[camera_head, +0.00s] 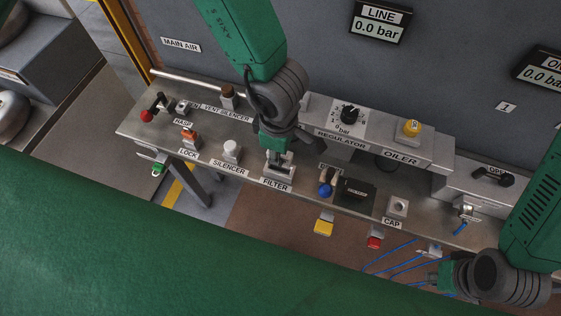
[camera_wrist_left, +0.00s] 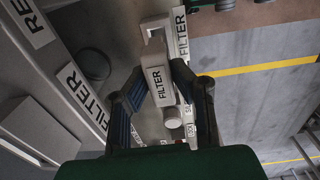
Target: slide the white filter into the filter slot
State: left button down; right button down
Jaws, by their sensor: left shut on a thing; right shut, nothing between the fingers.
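The white filter is a pale block with a FILTER label, between the fingers of my left gripper (camera_head: 279,163). In the left wrist view the filter (camera_wrist_left: 158,84) shows its label upright between the two dark blue fingers, with a bracket-like pale part beyond it. In the head view, the gripper is low over the shelf, just behind the front-edge FILTER label (camera_head: 276,184). Another FILTER label (camera_wrist_left: 82,95) is on the upper ledge in the left wrist view; the slot opening itself cannot be made out. My right gripper (camera_head: 436,274) is shut and empty at lower right, in front of the shelf.
A white silencer (camera_head: 231,150) and a red lock (camera_head: 189,137) stand left of my left gripper. A blue-ended part (camera_head: 325,188) and a black block (camera_head: 355,191) sit to its right. The regulator knob (camera_head: 350,114) and yellow oiler top (camera_head: 412,128) rise on the ledge behind.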

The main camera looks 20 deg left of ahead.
pick_arm(q)
jog(key=shift+r, duration=0.25)
jog(key=shift+r+p, duration=0.3)
jog(key=shift+p, duration=0.45)
